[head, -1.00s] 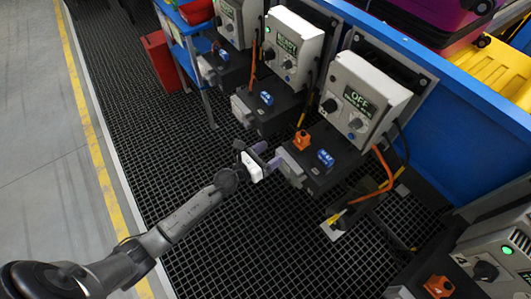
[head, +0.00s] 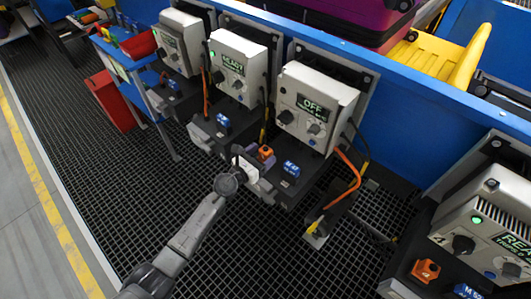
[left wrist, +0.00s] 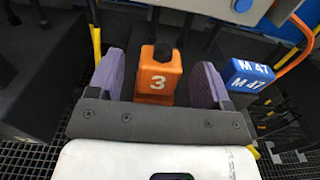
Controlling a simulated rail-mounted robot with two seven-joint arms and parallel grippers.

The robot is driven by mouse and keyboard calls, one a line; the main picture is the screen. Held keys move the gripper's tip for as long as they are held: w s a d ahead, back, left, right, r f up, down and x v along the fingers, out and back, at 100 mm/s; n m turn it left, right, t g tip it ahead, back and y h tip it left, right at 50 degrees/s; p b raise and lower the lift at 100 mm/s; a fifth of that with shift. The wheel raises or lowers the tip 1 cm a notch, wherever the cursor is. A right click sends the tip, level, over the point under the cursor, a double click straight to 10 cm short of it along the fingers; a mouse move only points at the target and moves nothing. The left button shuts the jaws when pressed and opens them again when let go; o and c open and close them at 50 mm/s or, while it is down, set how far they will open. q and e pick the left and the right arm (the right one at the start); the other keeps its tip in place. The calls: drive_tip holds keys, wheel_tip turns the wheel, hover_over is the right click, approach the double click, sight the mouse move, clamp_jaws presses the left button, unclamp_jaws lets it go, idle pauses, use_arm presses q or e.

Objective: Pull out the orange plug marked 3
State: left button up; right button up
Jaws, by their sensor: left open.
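The orange plug marked 3 (left wrist: 158,78) sits upright between the two purple fingers of my left gripper (left wrist: 159,80) in the left wrist view. A gap shows on each side of it, so the fingers are open and apart from it. In the head view the orange plug (head: 265,153) stands on the black box below the white control unit reading OFF (head: 313,106). My left gripper (head: 250,170) is right beside it there. My right gripper is not in view.
A blue block marked M 47 (left wrist: 247,76) stands just right of the plug. An orange cable (head: 349,180) loops to the right of the black box. Another control unit (head: 490,222) with its own orange plug (head: 426,270) stands at the lower right. Black grating floor (head: 120,150) lies open at left.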

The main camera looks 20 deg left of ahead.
sight(266, 150)
use_arm(q)
drive_tip(key=shift+x, duration=1.1)
drive_tip(key=c, duration=1.1)
drive_tip(key=shift+o, duration=0.2)
drive_tip(key=shift+r, duration=0.25)
drive_tip(key=shift+r+p, duration=0.55)
drive_tip(key=shift+r, duration=0.05)
drive_tip(key=shift+r+p, duration=0.55)
drive_tip(key=shift+p, duration=0.05)
